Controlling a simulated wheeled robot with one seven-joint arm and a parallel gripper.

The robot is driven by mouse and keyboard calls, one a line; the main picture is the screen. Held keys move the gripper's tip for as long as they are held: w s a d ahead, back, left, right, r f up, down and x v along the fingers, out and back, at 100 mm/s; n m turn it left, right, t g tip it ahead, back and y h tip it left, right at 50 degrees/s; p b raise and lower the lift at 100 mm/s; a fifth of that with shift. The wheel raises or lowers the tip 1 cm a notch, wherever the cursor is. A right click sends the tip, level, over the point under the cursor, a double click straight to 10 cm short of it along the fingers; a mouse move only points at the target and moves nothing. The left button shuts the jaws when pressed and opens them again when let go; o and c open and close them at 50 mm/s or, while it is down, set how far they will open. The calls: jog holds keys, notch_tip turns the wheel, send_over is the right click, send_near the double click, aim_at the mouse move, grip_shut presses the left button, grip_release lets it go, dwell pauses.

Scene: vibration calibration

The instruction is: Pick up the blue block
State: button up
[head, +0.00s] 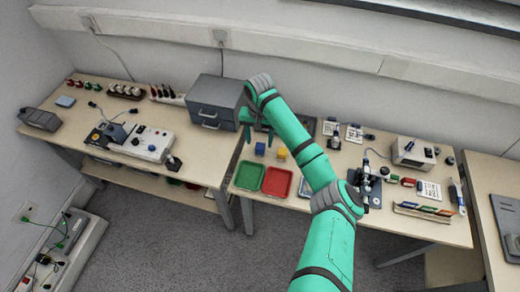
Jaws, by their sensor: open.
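The small blue block (260,149) sits on the right-hand bench, behind the green tray. My green arm reaches in from the lower right. My gripper (257,132) points down just behind and above the blue block in the picture. Its fingers are dark green, small in view and open, with nothing seen between them. The exact gap between the fingers and the block is hard to judge.
A yellow block (281,154) stands right of the blue one, close to my arm. A green tray (236,183) and a red tray (265,188) lie in front. A grey drawer cabinet (215,102) is to the left. Instruments crowd the bench's right side.

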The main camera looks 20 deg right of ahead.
aim_at(260, 147)
jog(key=shift+d+f, duration=0.1)
jog(key=shift+f, duration=2.65)
jog(key=shift+s, duration=0.1)
jog(key=c, duration=1.1)
